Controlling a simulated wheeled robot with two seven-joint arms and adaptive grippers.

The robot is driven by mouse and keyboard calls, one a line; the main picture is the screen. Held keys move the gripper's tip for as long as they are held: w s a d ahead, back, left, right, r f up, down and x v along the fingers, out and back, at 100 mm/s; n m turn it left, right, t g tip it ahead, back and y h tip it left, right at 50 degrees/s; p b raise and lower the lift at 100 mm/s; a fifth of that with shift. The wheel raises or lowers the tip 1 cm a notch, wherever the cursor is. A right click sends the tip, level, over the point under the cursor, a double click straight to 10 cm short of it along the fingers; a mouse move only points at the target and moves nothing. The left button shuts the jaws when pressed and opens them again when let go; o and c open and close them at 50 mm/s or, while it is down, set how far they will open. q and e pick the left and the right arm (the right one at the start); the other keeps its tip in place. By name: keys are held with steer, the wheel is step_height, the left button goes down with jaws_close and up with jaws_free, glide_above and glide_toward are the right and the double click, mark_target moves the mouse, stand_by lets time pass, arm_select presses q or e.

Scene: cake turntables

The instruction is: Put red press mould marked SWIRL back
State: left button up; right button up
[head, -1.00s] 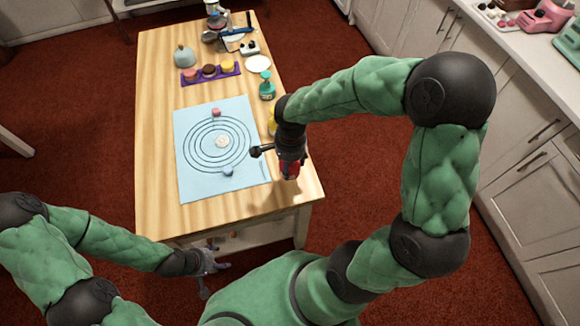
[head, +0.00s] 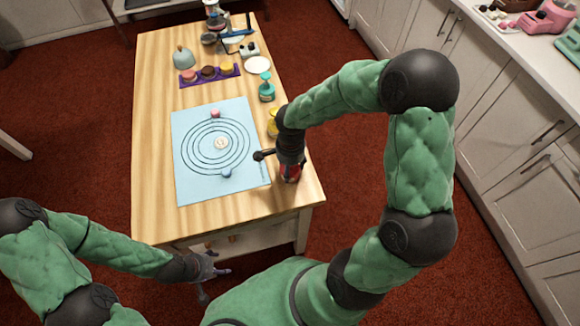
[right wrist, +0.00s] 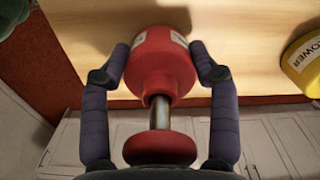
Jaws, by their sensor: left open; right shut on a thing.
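The red press mould (right wrist: 160,62) fills the middle of the right wrist view, with a metal stem and a red knob (right wrist: 160,148). Its label is only partly visible and I cannot read it. My right gripper (right wrist: 158,75) is shut on it, a finger on each side. My left gripper (head: 218,272) is open and empty, in front of the table's near edge.
A yellow mould (right wrist: 306,62) stands beside the red one, partly hidden in the head view. A teal mould (head: 266,88) stands farther back.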

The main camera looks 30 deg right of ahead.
steer(key=shift+f, duration=0.15)
steer(key=o, duration=1.3)
steer(key=shift+r, duration=0.25)
step_height(320, 180, up, 12)
steer(key=p, duration=0.4)
steer(key=shift+f, duration=0.15)
